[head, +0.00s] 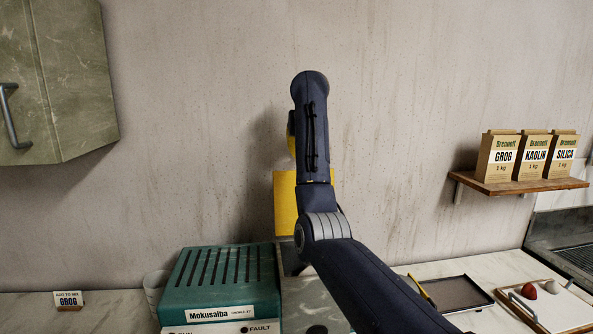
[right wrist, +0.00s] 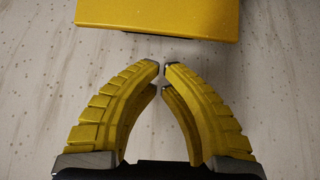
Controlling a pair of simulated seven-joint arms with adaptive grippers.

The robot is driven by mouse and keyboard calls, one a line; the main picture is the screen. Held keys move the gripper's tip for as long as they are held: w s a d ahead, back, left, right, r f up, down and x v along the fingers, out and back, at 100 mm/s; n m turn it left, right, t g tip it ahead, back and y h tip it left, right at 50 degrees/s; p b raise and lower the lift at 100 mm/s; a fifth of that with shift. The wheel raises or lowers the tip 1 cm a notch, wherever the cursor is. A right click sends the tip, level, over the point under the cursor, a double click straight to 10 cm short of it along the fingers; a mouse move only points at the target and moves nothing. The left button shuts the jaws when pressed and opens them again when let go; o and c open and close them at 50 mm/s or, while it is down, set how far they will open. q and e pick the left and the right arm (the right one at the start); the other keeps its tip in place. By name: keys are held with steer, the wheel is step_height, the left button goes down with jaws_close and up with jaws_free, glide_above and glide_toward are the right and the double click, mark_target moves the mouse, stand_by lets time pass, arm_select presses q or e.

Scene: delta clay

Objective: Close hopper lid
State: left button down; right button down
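The yellow hopper lid (head: 286,203) stands raised above the right part of the machine in the head view, partly hidden behind my right arm. Its yellow panel (right wrist: 160,16) also shows at the top of the right wrist view, beyond the fingertips and apart from them. My right gripper (right wrist: 161,71) has its curved yellow fingers drawn together, the tips almost touching, with nothing between them. In the head view it is mostly hidden by my own forearm, above the lid. The hopper opening is hidden by my arm. My left gripper is in neither view.
The teal machine body (head: 222,283) marked Mokusaiba sits on the counter. A GROG card (head: 68,300) stands at left. A dark tray (head: 447,293) and a board (head: 553,307) lie at right. Bags stand on a wall shelf (head: 520,186). A cabinet (head: 65,80) hangs upper left.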

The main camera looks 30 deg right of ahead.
steer(key=x, duration=0.9)
steer(key=shift+w+f, duration=0.1)
steer(key=shift+a, duration=0.1)
stand_by(0.3)
